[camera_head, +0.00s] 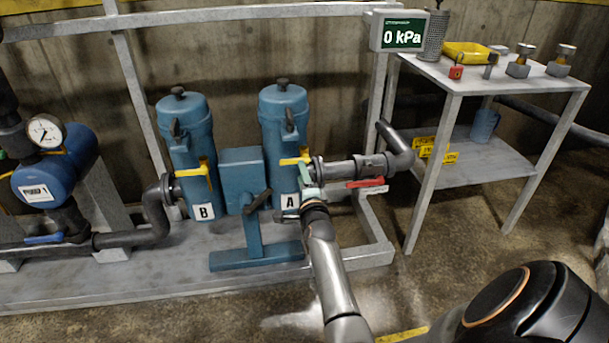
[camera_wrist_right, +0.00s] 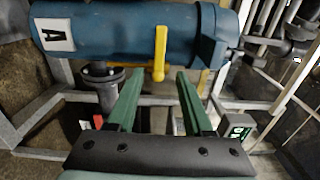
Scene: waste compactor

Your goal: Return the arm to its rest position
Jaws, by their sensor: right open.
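My right arm reaches up from the lower edge in the head view, with the right gripper (camera_head: 308,182) in front of the lower part of blue canister A (camera_head: 283,115). In the right wrist view the right gripper (camera_wrist_right: 160,90) shows two green fingers spread apart with nothing between them. Canister A (camera_wrist_right: 130,38) lies across the top of that view, and its yellow lever (camera_wrist_right: 160,52) is just beyond the fingers; I cannot tell any contact. In the head view a yellow lever (camera_head: 296,160) sits just above the gripper. My left gripper is not in view.
Canister B (camera_head: 188,140) and a blue valve stand (camera_head: 245,185) are left of the gripper. A grey pipe with a red handle (camera_head: 366,183) is close on the right. A frame post and a metal table (camera_head: 500,75) stand further right. The floor in front is open.

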